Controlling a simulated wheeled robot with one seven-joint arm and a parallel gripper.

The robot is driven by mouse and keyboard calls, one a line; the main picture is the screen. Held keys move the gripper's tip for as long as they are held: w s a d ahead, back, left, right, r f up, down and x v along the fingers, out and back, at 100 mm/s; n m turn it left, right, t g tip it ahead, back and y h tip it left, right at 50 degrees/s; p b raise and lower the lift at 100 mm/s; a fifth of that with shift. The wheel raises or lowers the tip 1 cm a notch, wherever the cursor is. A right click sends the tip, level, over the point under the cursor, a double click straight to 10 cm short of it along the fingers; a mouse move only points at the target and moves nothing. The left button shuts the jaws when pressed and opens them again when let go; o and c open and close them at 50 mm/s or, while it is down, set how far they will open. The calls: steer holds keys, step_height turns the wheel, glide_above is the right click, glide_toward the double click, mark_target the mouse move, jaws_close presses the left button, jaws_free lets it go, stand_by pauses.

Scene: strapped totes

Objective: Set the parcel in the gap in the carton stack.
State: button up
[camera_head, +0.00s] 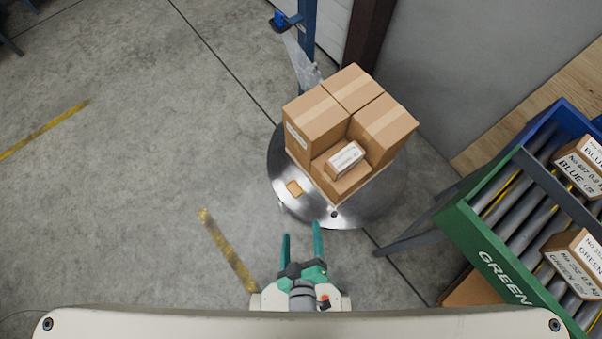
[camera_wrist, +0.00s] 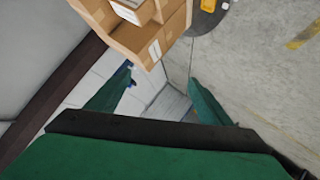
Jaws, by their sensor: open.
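The carton stack (camera_head: 322,115) stands on a round metal turntable plate (camera_head: 365,213). Its near corner is a lower step, with taller cartons behind and to both sides of it. A small parcel (camera_head: 346,159) with a white label rests in that gap, and appears slightly turned relative to the cartons. My gripper (camera_head: 302,240) is open and empty, in front of the plate and apart from the stack. In the wrist view the green fingers (camera_wrist: 158,100) are spread with nothing between them. The stack (camera_wrist: 150,45) and part of the parcel (camera_wrist: 132,10) show at the top.
A green-sided roller conveyor (camera_head: 487,250) with labelled GREEN and BLUE boxes stands at the right. A blue post (camera_head: 307,30) and a brown column (camera_head: 368,35) stand behind the stack. The floor at the left is clear, with yellow stripes (camera_head: 228,250).

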steer(key=s+r+m+t, duration=0.2)
steer(key=r+m, duration=0.5)
steer(key=r, duration=0.7)
steer(key=shift+s+m+t, duration=0.3)
steer(key=shift+s+t, duration=0.1)
steer(key=shift+s, duration=0.25)
